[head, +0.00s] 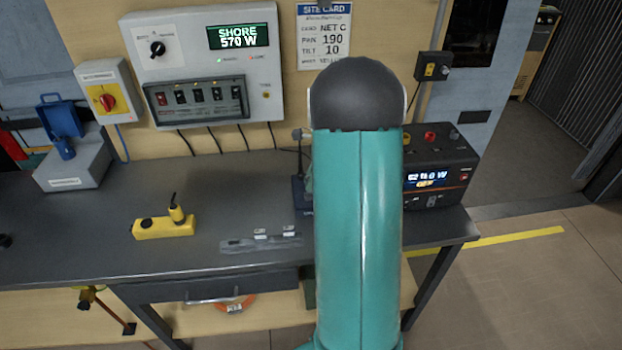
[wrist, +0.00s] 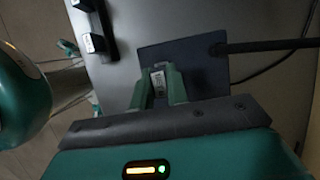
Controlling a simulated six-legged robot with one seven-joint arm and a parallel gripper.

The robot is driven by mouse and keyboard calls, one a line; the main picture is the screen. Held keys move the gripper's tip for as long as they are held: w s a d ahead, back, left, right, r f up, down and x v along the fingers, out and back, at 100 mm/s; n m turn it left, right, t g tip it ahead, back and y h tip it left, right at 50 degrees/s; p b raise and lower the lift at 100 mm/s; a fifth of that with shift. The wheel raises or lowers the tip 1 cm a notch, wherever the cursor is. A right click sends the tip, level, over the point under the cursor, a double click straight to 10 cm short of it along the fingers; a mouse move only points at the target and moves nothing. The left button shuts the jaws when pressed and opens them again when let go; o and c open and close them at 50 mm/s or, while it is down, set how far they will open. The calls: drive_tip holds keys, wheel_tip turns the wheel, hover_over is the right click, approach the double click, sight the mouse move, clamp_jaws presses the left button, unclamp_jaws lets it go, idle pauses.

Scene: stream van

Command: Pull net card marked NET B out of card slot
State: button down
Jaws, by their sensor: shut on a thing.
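In the wrist view, my gripper (wrist: 160,88) has its two green fingers closed around a small pale-labelled card (wrist: 158,77). The card's marking is too small to read, so I cannot tell whether it says NET B. The card lies over a dark blue slot unit (wrist: 205,65) with a black rod or cable at its right; whether the card is still seated in the slot cannot be told. In the head view the slot unit (head: 302,196) shows only at its left edge, and my teal arm hides my gripper and the card.
A black power unit (head: 437,165) stands right of my arm. A yellow box (head: 164,228) and a grey case (head: 75,165) stand left.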

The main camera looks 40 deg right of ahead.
drive_tip(key=shift+r, duration=1.55)
